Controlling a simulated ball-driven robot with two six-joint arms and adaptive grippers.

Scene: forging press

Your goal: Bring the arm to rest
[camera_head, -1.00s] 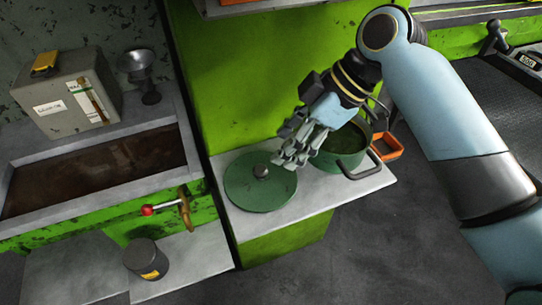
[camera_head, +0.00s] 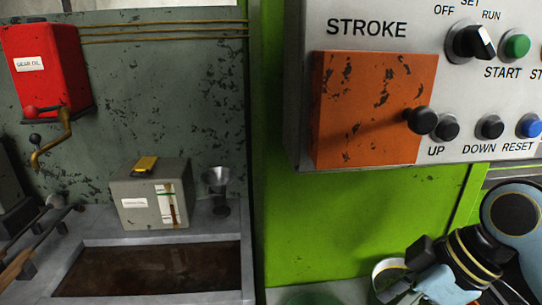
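My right arm comes in at the lower right corner. Its gripper (camera_head: 398,291) is at the bottom edge, over the grey ledge at the foot of the green press column. The fingers are cut off by the frame, so I cannot tell whether they are open or shut. A pale rounded rim (camera_head: 380,267) shows just behind the gripper; I cannot tell what it belongs to. Only the top edge of the dark green lid (camera_head: 308,298) shows on the ledge, left of the gripper and apart from it. My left gripper is out of view.
A control panel (camera_head: 365,27) with an orange cover (camera_head: 370,110), knobs and buttons hangs above my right arm. Left are a red gear oil tank (camera_head: 45,70), a grey box (camera_head: 150,195), a small metal cup on a stand (camera_head: 216,182) and a brown-filled trough (camera_head: 150,270).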

